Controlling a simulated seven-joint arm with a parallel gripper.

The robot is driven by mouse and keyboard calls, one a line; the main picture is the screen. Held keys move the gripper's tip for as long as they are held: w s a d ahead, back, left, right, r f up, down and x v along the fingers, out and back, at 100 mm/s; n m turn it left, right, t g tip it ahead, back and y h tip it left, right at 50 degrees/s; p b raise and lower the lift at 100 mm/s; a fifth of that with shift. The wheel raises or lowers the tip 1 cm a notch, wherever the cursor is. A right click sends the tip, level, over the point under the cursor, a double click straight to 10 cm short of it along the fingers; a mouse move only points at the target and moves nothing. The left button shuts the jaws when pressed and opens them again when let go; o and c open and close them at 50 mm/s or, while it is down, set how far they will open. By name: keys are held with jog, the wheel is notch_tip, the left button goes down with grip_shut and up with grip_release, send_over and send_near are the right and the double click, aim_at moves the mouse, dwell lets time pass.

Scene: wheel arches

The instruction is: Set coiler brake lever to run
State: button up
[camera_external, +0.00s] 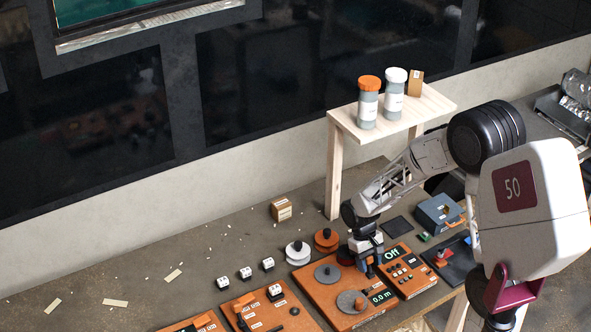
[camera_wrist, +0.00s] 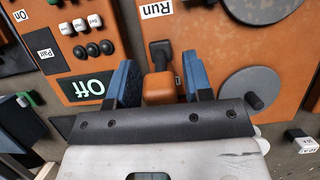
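In the wrist view, a lever with a dark stalk and an orange block-shaped end (camera_wrist: 159,88) stands on the orange coiler board (camera_wrist: 205,45). A white "Run" label (camera_wrist: 158,10) is on the board beyond its dark end. My gripper (camera_wrist: 161,84) has its two blue fingers on either side of the orange end, with gaps visible, so it is open. In the external view, my gripper (camera_external: 364,264) is low over the right part of the coiler board (camera_external: 312,290) and hides the lever there.
Two grey discs (camera_external: 328,273) (camera_external: 350,302) lie on the board, one beside a "0.0 m" display (camera_external: 382,296). An orange panel reading "Off" (camera_external: 405,272) stands close on the right. White and orange spools (camera_external: 298,252) (camera_external: 326,239) sit behind. A wooden shelf (camera_external: 425,104) with jars rises behind the arm.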

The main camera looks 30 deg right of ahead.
aim_at(371, 275)
jog(key=c, duration=0.7)
jog(key=shift+s+t, duration=0.25)
jog(key=shift+t, duration=0.15)
jog(key=shift+s+r+t, duration=0.1)
jog(key=shift+s+t, duration=0.3)
jog(key=shift+t, duration=0.6)
jog(key=shift+s+r+t, duration=0.1)
jog(key=shift+s+t, duration=0.25)
jog(key=shift+t, duration=0.65)
jog(key=shift+s+f+t, duration=0.15)
jog(key=shift+s+t, duration=0.2)
jog(key=shift+t, duration=0.55)
jog(key=shift+s+f+t, duration=0.15)
jog(key=shift+s+t, duration=0.2)
jog(key=shift+t, duration=0.55)
jog(key=o, duration=0.9)
jog(key=shift+o, duration=0.2)
jog(key=shift+s+r, duration=0.1)
jog(key=shift+r, duration=0.05)
